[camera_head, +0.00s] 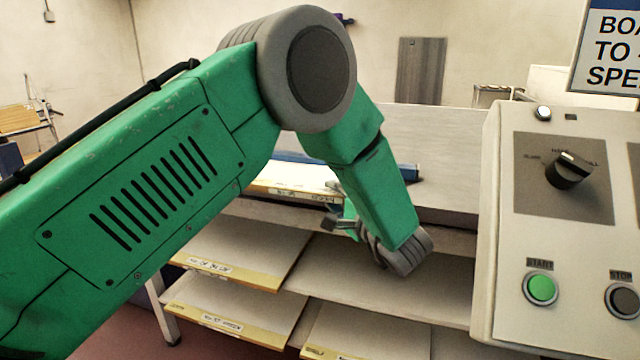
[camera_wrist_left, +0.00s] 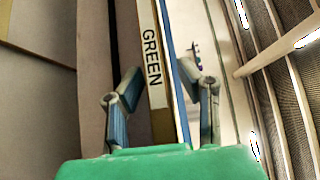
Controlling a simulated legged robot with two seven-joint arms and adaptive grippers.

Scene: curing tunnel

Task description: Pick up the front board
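A pale board (camera_head: 292,177) with a yellow, labelled front edge lies on the upper shelf in the head view, partly hidden behind my left arm. In the left wrist view, a board edge (camera_wrist_left: 153,68) carries a label reading GREEN. My left gripper (camera_head: 338,222) is at the shelf front, close to this board, partly hidden by its own wrist. In the left wrist view the two fingers of the gripper (camera_wrist_left: 158,78) stand apart, one on each side of the labelled edge, with a gap visible on the left side. My right gripper is not in view.
More labelled boards lie on lower shelves: one (camera_head: 240,249), another (camera_head: 235,306) beneath it, and one (camera_head: 365,334) at the bottom. A control panel (camera_head: 560,220) with a green start button stands close on the right. Blue parts (camera_head: 408,173) show behind the arm.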

